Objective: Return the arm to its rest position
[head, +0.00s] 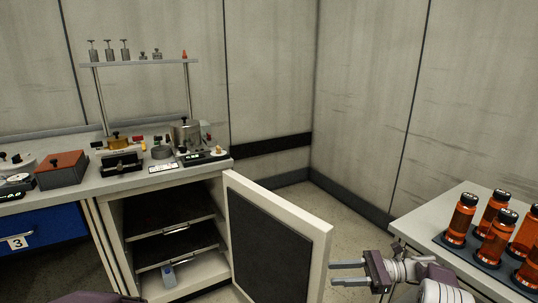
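My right gripper (332,274) is at the lower right of the head view, pointing left. Its two fingers are apart with nothing between them, so it is open and empty. In the picture its fingertips lie just at the right edge of the open cabinet door (279,245); I cannot tell whether they touch it. Part of my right arm shows behind the gripper, near the right-hand table. My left gripper is not in view; only a purple-grey piece, possibly of my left arm, shows at the bottom edge.
The door swings out from a cabinet with dark shelves (172,212) under the left workbench (135,181). Instruments and a raised shelf (140,63) stand on it. Orange bottles (461,219) stand on the right table (418,226). Floor between door and table is clear.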

